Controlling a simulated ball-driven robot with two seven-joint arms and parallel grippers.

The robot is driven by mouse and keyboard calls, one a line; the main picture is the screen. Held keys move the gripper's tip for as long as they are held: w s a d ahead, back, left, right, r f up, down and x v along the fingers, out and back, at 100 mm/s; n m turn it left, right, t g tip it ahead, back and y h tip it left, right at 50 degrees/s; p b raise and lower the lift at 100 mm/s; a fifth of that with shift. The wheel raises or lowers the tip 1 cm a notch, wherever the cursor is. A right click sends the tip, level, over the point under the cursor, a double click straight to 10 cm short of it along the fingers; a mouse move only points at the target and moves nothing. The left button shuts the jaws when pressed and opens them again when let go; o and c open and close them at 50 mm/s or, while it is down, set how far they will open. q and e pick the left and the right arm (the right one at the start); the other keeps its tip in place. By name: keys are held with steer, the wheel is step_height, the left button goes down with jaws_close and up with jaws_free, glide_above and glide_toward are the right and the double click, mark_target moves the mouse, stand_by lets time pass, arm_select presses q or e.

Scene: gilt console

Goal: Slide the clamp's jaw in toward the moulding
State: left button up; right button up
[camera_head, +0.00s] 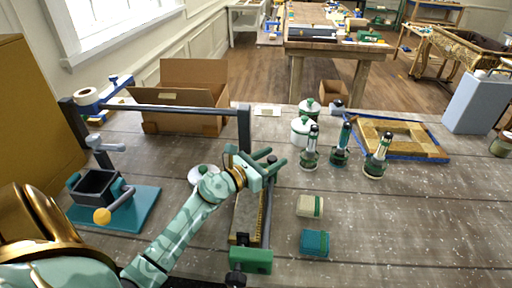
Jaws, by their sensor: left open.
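My left gripper (276,166) is pale teal, and its arm comes in from the lower left. It is open at the far end of the clamp, with its fingers pointing right. The clamp's dark bar (268,222) runs toward the front edge of the table. A green jaw (251,261) with a dark screw knob sits at its near end. The moulding (246,217), a gilt and grey strip, lies along the left of the bar. My gripper partly hides the clamp's far end, so I cannot tell whether it touches a jaw there. My right gripper is not in view.
A dark metal frame (170,109) and a cardboard box (185,122) stand behind left. A grey holder on a teal base (140,209) is at left. Green-handled tools (309,160) and jars (300,137) stand beyond right. Two small blocks (314,243) lie right of the clamp.

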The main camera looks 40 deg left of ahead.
arm_select(q)
steer(key=b+v, duration=0.2)
steer(key=v, duration=1.3)
steer(key=shift+a, duration=0.1)
steer(key=shift+s+a+r, duration=0.1)
steer(key=shift+s, duration=0.35)
